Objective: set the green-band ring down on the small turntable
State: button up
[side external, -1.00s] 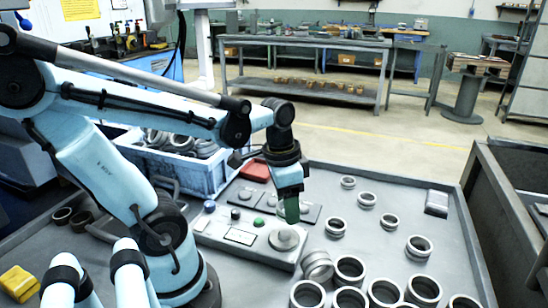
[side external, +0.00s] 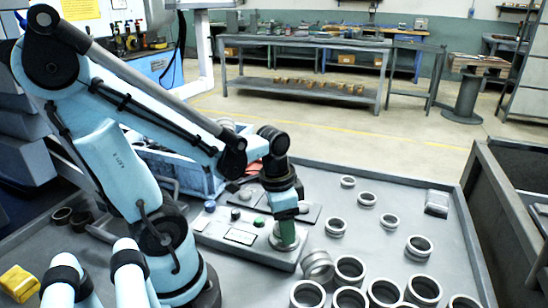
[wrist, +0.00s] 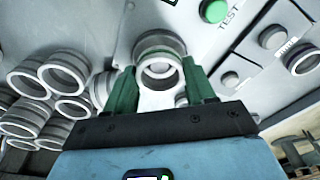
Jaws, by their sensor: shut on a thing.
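My gripper (side external: 287,237) points down at the small turntable (side external: 299,243) on the front of the grey control panel, its green fingertips at or just above the disc. In the wrist view the green fingers (wrist: 161,92) are shut on a grey metal ring (wrist: 160,72), seen end-on with its open bore. Rounded metal lies close behind the ring, but I cannot tell whether the ring touches the turntable. In the side view the ring is mostly hidden.
Several loose grey rings (side external: 350,268) stand right of the turntable, one tilted ring (side external: 318,266) close beside it. The panel has a green TEST button (wrist: 214,10) and other knobs. A blue crate (side external: 190,172) stands behind. A small grey block (side external: 437,203) lies at the right.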

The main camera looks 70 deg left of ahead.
jog(key=shift+f, duration=0.15)
jog(key=o, duration=1.2)
jog(key=shift+s+a+r, duration=0.1)
jog(key=shift+s+r, duration=0.15)
jog(key=shift+r, duration=1.75)
jog(key=shift+s+r, duration=0.25)
jog(key=shift+r, duration=1.75)
jog(key=shift+s+a+r, duration=0.1)
jog(key=shift+s+r, duration=0.15)
jog(key=shift+r, duration=1.75)
